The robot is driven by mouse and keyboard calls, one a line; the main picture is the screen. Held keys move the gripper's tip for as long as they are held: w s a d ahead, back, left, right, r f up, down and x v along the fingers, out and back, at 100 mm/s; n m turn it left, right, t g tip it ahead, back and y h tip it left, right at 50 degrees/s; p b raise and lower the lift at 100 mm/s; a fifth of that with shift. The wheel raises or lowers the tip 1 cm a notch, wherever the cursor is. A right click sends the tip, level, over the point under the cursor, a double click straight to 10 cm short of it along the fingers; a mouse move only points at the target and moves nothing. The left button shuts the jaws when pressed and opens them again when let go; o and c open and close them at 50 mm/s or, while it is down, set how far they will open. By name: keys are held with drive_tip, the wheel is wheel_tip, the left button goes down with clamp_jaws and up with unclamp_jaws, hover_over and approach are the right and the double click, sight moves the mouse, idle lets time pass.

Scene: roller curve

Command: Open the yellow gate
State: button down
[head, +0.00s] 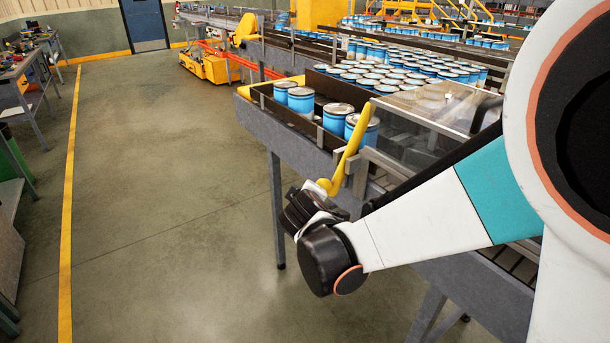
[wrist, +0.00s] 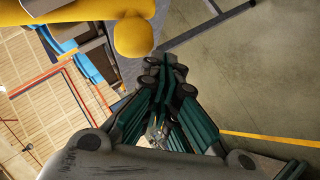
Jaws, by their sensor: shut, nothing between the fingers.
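The yellow gate (head: 346,152) is a slim slanted bar with a rounded knob at its lower end, on the near side of the conveyor. In the wrist view the gate's yellow bar and ball-shaped knob (wrist: 133,38) show large at the top. My gripper (head: 325,188) is beside the knob in the head view, partly hidden by my wrist. In the wrist view my gripper (wrist: 165,72) has its fingers together and empty, with the tips just below and right of the knob. I cannot tell whether they touch it.
Blue cans (head: 361,126) with pale lids stand on the conveyor (head: 258,122) behind the gate, with many more further back. A clear panel (head: 430,115) lies right of the gate. Floor (head: 160,200) to the left is free. A yellow cart (head: 208,66) stands further back.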

drive_tip(key=shift+w+d+f+b, duration=0.15)
drive_tip(key=shift+d+f+b, duration=0.15)
drive_tip(key=shift+f, duration=0.3)
drive_tip(key=shift+a, duration=0.15)
